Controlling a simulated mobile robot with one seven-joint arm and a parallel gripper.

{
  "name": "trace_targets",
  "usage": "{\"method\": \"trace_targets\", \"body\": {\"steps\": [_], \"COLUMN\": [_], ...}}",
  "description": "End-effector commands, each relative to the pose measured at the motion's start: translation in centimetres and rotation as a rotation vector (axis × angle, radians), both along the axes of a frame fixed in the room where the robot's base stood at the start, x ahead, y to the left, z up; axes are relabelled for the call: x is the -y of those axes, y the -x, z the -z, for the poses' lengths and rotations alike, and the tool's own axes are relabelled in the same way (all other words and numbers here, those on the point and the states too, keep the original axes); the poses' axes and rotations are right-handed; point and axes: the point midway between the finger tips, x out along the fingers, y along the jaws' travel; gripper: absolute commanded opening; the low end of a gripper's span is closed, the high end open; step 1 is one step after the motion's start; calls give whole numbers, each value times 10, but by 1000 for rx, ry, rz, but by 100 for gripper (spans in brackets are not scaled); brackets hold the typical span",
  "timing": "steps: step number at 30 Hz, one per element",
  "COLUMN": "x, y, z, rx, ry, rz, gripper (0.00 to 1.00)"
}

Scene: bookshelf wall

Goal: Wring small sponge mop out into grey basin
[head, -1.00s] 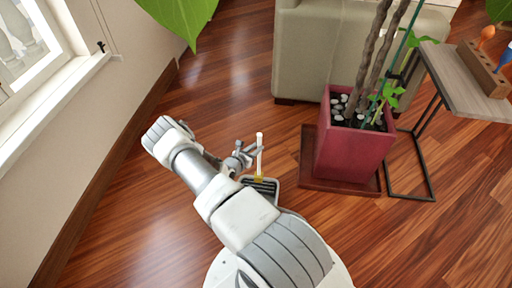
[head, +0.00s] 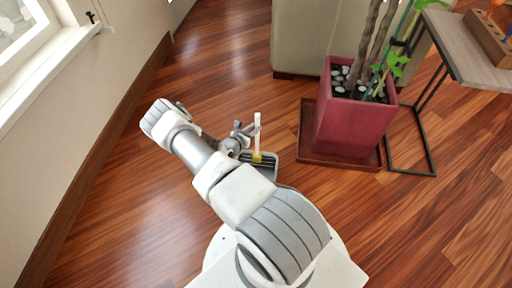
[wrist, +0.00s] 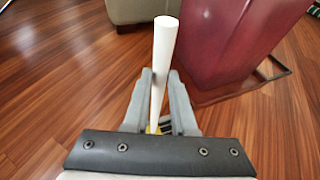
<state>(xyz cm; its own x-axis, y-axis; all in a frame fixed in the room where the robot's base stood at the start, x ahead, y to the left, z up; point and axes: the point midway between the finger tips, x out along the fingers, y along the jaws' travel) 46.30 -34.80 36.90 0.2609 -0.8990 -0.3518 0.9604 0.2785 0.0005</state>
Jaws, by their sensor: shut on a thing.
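The small sponge mop has a white handle (head: 257,126) and a yellow part (head: 257,156) at its lower end. My gripper (head: 247,132) is shut on the mop's handle and holds it nearly upright over the grey basin (head: 273,156). I cannot tell whether the yellow sponge touches the slats.
A red planter (head: 352,125) on a brown tray (head: 310,148) stands close to the right of the basin. Beyond it are a side table (head: 462,50) with a thin metal frame and a beige sofa (head: 300,40). The wall and window are on the left. Wooden floor (head: 120,215) is clear between.

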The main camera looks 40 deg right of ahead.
Motion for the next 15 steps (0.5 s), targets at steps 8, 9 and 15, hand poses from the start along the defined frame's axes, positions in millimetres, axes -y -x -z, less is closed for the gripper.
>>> {"method": "trace_targets", "body": {"steps": [8,9,15], "x": [0,0,0], "y": [0,0,0], "z": [0,1,5], "rx": [0,0,0], "ry": [0,0,0], "rz": [0,0,0], "gripper": [0,0,0]}}
